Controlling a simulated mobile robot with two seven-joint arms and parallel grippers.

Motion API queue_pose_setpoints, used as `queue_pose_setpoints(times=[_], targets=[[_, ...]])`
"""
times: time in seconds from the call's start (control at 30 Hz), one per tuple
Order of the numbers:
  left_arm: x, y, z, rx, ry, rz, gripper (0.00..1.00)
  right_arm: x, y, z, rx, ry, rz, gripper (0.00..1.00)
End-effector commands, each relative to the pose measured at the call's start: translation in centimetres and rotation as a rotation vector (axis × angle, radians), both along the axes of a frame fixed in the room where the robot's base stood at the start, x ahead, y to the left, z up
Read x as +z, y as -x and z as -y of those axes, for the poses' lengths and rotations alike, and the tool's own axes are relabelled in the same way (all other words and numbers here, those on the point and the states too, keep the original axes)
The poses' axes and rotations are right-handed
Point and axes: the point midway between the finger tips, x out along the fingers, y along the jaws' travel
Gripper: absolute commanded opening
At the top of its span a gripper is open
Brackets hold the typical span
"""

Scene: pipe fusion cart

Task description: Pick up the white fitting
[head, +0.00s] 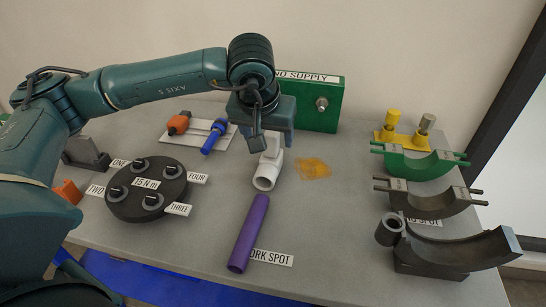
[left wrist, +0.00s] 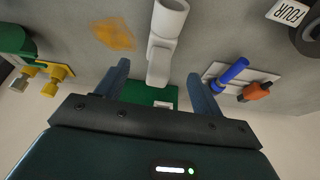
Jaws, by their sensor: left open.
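The white fitting (head: 267,172) is a short pipe piece with a wide open end. It lies on the grey table (head: 210,240) near the middle, in front of the green supply box. My left gripper (head: 258,142) is over its far end in the head view, pointing down. In the left wrist view the left gripper (left wrist: 156,82) is open, and the narrow end of the fitting (left wrist: 162,45) shows between and beyond its two fingers. I cannot tell whether the fingers touch it. My right gripper is not in view.
A purple pipe (head: 248,234) lies in front of the fitting. A black round block (head: 147,190) stands left, and a white plate (head: 190,133) with blue and orange parts behind it. The green box (head: 320,104) stands behind. Curved cradles (head: 450,250) line the right.

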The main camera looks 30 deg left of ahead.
Motion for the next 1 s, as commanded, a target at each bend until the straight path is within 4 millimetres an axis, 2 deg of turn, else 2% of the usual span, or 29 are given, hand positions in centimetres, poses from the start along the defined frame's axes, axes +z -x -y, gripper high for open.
queue_pose_setpoints(times=[0.1,0.37,0.6,0.73,0.93,1.0], targets=[[-1.8,-0.7,-0.1,0.001,0.002,-0.003,0.67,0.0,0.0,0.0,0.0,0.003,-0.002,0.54],[-3.6,-1.4,-0.3,0.0,0.003,-0.001,0.67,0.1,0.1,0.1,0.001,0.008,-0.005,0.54],[-7.0,-2.5,-0.7,-0.001,0.003,-0.002,0.67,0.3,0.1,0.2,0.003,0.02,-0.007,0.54],[-7.7,-2.8,-0.8,-0.001,0.003,-0.001,0.67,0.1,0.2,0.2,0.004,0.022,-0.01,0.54],[-7.7,-2.8,-0.8,-0.002,0.004,0.0,0.67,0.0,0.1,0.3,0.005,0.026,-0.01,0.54],[-7.7,-2.8,-0.8,-0.002,0.004,0.0,0.62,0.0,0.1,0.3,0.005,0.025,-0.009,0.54]])
